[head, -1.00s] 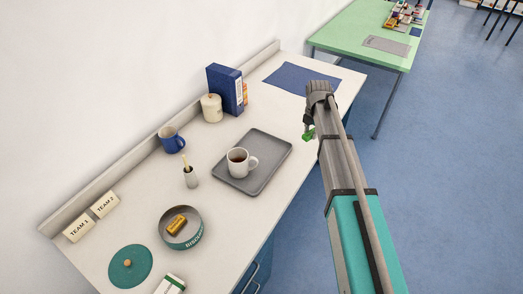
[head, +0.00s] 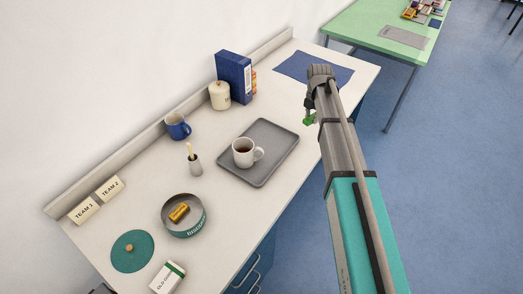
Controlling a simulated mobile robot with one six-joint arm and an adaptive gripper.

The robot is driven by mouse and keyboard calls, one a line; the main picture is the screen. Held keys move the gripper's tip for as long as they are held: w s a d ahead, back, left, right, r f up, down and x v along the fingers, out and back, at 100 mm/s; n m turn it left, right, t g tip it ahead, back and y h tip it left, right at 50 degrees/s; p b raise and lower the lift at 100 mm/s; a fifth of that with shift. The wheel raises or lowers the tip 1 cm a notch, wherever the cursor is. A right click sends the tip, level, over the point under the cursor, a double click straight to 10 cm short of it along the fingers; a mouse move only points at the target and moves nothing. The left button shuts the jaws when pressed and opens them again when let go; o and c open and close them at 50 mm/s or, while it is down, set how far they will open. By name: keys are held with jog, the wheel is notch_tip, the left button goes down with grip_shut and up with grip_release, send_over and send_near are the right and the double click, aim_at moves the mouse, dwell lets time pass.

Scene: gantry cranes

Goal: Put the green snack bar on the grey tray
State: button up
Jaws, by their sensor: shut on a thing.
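The grey tray (head: 282,143) lies on the pale counter, with a white mug (head: 244,152) of dark drink standing on its left part. My gripper (head: 311,111) is up near the right of the tray in the head view, partly hidden by my own arm. It is shut on a small green thing, the green snack bar (head: 310,119), of which only a part shows. The bar appears apart from the tray, to the right of its far end; its height above the counter is hard to tell.
A round tin (head: 189,230) holding a yellow bar, a teal lid (head: 132,251), a small pot (head: 195,166), a blue mug (head: 177,126), a white jar (head: 219,97) and a blue binder (head: 234,78) stand around the tray. A blue mat (head: 306,68) lies behind.

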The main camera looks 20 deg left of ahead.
jog(key=s+a+r+n+p, duration=0.1)
jog(key=s+a, duration=0.4)
jog(key=s, duration=0.4)
jog(key=s+a+r+n+p, duration=0.2)
jog(key=s+a, duration=0.4)
jog(key=s, duration=0.3)
jog(key=shift+s+a+r, duration=0.2)
jog(key=shift+s, duration=0.1)
jog(key=shift+w, duration=0.1)
jog(key=b, duration=0.9)
send_over(269, 140)
jog(key=f, duration=0.9)
jog(key=shift+s+d, duration=0.2)
jog(key=shift+s, duration=0.15)
jog(key=shift+w+a+f+b, duration=0.15)
jog(key=shift+w+f+b, duration=0.4)
jog(key=shift+f, duration=0.15)
jog(key=shift+s+f+b, duration=0.15)
jog(key=shift+f+b, duration=1.2)
